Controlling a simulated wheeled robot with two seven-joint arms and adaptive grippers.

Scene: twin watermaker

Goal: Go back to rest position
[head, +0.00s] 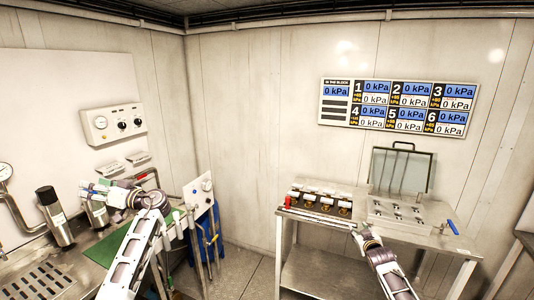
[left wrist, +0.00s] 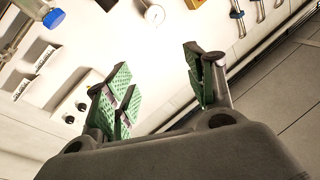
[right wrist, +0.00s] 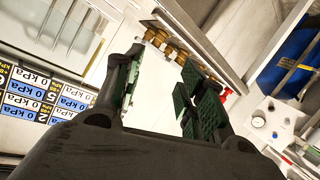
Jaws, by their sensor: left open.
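My left gripper (head: 95,188) is at the left in the head view, over the steel counter by the cylindrical metal fittings. In the left wrist view its green-padded fingers (left wrist: 155,85) are spread with nothing between them. In the head view my right arm comes up from the bottom right, and its gripper (head: 358,235) is near the front edge of the steel table. In the right wrist view its green-padded fingers (right wrist: 162,85) are apart and hold nothing visible. In the head view the right fingertips are small and hard to make out.
The steel table (head: 325,268) carries a row of brass-coloured fittings (head: 318,203) and a box with an open clear lid (head: 402,170). A pressure board (head: 397,107) hangs behind. A blue tank (head: 205,232) stands in the corner. The floor (head: 242,270) between counter and table is clear.

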